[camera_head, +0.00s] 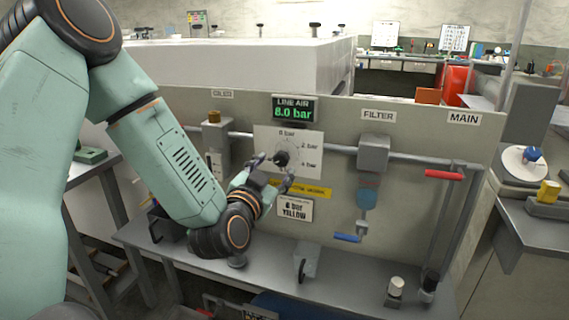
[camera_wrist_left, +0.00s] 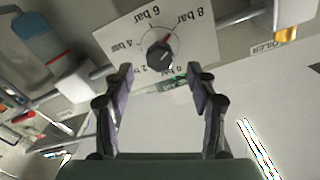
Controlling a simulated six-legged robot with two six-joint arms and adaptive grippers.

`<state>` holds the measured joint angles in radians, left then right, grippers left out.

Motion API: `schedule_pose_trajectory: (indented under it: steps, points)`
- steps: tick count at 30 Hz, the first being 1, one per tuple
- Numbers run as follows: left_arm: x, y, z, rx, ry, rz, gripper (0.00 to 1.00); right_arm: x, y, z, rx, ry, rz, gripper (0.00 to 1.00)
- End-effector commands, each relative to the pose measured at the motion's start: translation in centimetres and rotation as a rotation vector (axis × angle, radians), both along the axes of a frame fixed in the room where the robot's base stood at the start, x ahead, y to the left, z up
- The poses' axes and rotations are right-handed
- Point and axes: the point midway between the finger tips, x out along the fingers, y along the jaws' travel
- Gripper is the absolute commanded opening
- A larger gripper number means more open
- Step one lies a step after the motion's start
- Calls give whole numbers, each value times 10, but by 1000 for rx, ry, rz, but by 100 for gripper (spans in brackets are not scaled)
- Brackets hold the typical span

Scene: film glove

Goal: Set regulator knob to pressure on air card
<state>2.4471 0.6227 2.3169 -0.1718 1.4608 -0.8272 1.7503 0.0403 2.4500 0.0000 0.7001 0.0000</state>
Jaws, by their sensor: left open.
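The black regulator knob (camera_head: 281,158) sits on a white dial plate (camera_head: 310,142) marked in bar, on the upright panel. In the left wrist view the knob (camera_wrist_left: 160,57) has a thin red mark toward the upper right, between the 6 bar and 8 bar labels. Above it, a green display (camera_head: 294,108) headed LINE AIR appears to read 8.0 bar. A white card (camera_head: 295,209) hangs below the dial; its print is hard to read. My left gripper (camera_head: 274,173) is open in front of the knob, fingers on either side and apart from it; it shows empty in the wrist view (camera_wrist_left: 160,76).
A grey pipe (camera_head: 340,148) crosses the panel. A filter (camera_head: 369,170) with a blue handle (camera_head: 347,237) and a red MAIN handle (camera_head: 444,174) stand to the right. A yellow label (camera_head: 309,192) lies under the dial. A grey shelf (camera_head: 345,283) runs below.

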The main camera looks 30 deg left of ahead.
Motion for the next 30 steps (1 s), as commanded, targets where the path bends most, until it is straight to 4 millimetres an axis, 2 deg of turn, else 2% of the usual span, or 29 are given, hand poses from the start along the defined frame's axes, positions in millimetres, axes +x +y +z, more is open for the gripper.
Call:
schedule_pose_trajectory:
  steps: [3, 9, 20, 30]
  points:
    - [20, 4, -2, 5, -2, -2, 58, 0, 0, -7, 0, 0, 0, 40]
    - [42, 6, -2, 2, 0, -4, 58, 0, 0, -12, 0, 0, 0, 40]
    - [48, 5, -1, 0, 2, -5, 58, 0, 0, -13, 0, 1, 0, 40]
    - [48, 5, -1, 0, 2, -5, 30, 0, 0, -13, 0, 0, 0, 40]
